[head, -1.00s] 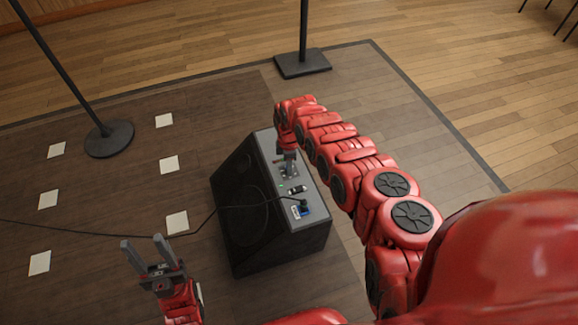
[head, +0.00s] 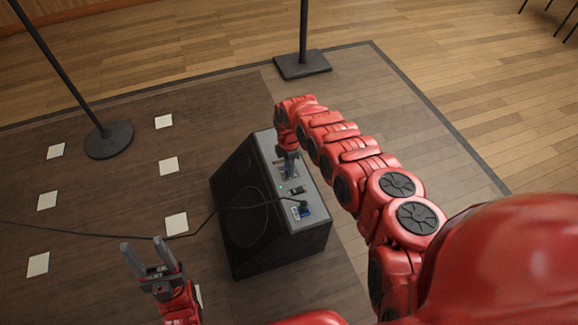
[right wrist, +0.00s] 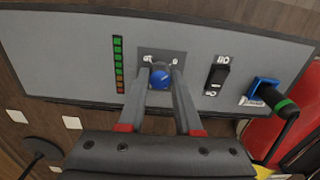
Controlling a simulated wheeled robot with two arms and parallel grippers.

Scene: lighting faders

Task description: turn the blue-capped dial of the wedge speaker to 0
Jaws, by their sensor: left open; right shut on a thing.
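The wedge speaker (head: 240,200) is a black box with a grey control panel (head: 310,188) on its top side. In the right wrist view the blue-capped dial (right wrist: 160,79) sits on a darker plate on the panel, with small white marks at its upper left and upper right. My right gripper (right wrist: 161,83) is shut on the dial, its fingers on either side. The cap's pointer is too small to read. In the head view my right gripper (head: 288,172) hides the dial. My left gripper (head: 147,250) is open and empty, left of the speaker's near end.
The panel also bears a column of green and orange lights (right wrist: 118,65), a black rocker switch (right wrist: 216,76) and a blue socket (right wrist: 264,90) with a cable plugged in. Stand bases (head: 108,140) and white floor squares (head: 168,166) lie around.

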